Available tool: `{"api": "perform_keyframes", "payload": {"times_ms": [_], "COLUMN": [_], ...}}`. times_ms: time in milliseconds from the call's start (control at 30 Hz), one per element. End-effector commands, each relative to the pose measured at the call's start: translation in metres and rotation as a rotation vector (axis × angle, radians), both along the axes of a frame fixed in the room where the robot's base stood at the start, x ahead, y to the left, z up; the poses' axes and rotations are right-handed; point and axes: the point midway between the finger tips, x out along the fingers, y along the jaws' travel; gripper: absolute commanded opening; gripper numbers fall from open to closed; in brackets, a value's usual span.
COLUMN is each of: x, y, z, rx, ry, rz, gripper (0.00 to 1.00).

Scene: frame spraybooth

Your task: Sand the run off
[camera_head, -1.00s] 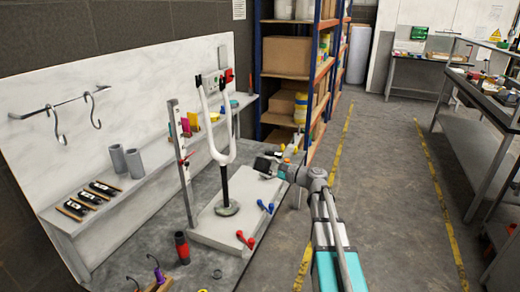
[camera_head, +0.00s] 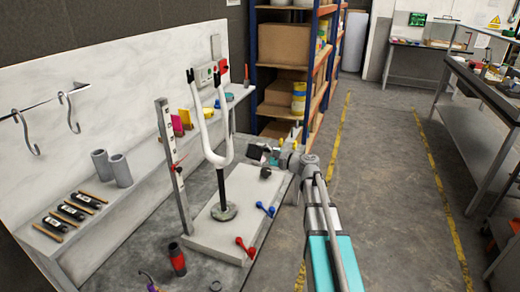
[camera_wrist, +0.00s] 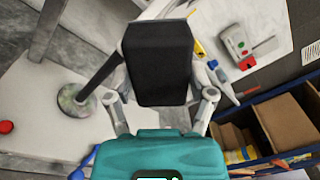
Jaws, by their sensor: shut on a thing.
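A white fork (camera_head: 209,143) with two upright legs and a black lower tube stands on a round foot (camera_head: 223,211) on a pale slab on the bench. My gripper (camera_head: 273,154) is right of the fork, level with its lower part. It is shut on a black block (camera_wrist: 158,62), which fills the middle of the wrist view. The block (camera_head: 255,152) faces the fork with a gap in the head view. In the wrist view the black tube (camera_wrist: 104,74) passes behind the block, and the block hides much of the fork. I cannot make out a run in the paint.
A slotted upright post (camera_head: 173,165) stands left of the fork. Red (camera_head: 244,246) and blue (camera_head: 265,209) handles sit along the slab. A shelf rack (camera_head: 290,60) stands behind; the aisle right is clear.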

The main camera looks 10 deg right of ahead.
Motion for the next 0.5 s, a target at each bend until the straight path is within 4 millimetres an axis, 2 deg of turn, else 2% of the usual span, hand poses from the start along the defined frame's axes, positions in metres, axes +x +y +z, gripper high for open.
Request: {"api": "perform_keyframes", "payload": {"times_ms": [500], "x": [0.0001], "y": [-0.0070], "z": [0.0001], "rx": [0.001], "ry": [-0.001], "rz": [-0.011], "gripper": [0.33]}}
